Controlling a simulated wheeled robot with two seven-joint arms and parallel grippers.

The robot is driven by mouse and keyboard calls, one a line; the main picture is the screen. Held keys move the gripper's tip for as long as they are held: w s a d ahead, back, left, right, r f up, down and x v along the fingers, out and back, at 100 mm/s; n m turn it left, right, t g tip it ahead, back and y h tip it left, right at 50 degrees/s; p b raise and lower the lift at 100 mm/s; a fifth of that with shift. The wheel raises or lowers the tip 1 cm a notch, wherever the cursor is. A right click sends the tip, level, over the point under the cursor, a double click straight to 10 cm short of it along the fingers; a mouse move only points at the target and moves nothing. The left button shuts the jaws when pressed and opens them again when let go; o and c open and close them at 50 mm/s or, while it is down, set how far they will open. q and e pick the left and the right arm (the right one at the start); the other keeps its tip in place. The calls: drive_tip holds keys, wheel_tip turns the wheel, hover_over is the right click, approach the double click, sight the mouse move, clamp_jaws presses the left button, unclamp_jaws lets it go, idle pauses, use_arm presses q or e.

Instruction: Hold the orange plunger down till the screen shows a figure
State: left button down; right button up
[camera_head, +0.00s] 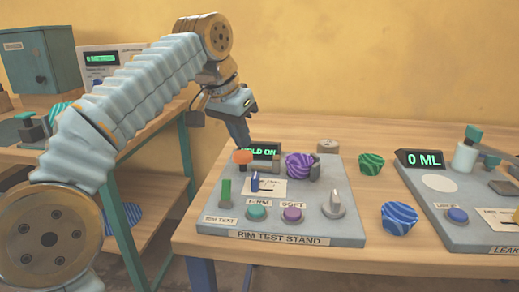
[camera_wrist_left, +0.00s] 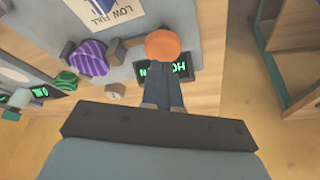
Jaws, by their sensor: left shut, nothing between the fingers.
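The orange plunger (camera_head: 243,157) stands at the back left of the grey rim test stand (camera_head: 345,232). My left gripper (camera_head: 243,145) is shut and empty, pointing down, its tips at the top of the plunger in the head view. In the left wrist view, the shut fingers (camera_wrist_left: 164,75) reach to the edge of the round orange cap (camera_wrist_left: 162,44). I cannot tell for sure whether they press on it. The stand's screen (camera_head: 266,152) shows green words, apparently "HOLD ON", partly covered by the finger. It shows no figure. My right gripper is not in view.
A purple striped cup (camera_head: 299,166) sits on the stand, right of the screen. The stand's front has a green button (camera_head: 256,213), a purple button (camera_head: 292,214) and a knob (camera_head: 335,205).

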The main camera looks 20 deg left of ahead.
use_arm(q)
drive_tip(key=shift+f, duration=0.25)
idle(0.3)
drive_tip(key=shift+f+b, duration=0.4)
drive_tip(key=shift+b, duration=0.1)
drive_tip(key=shift+f+p, duration=0.3)
drive_tip(key=shift+f, duration=0.45)
idle(2.4)
drive_tip(key=shift+r, duration=0.1)
idle(0.4)
wheel_tip(320, 180, up, 3)
drive_tip(key=p, duration=0.3)
drive_tip(key=shift+r+p, duration=0.85)
drive_tip(key=shift+r, duration=0.15)
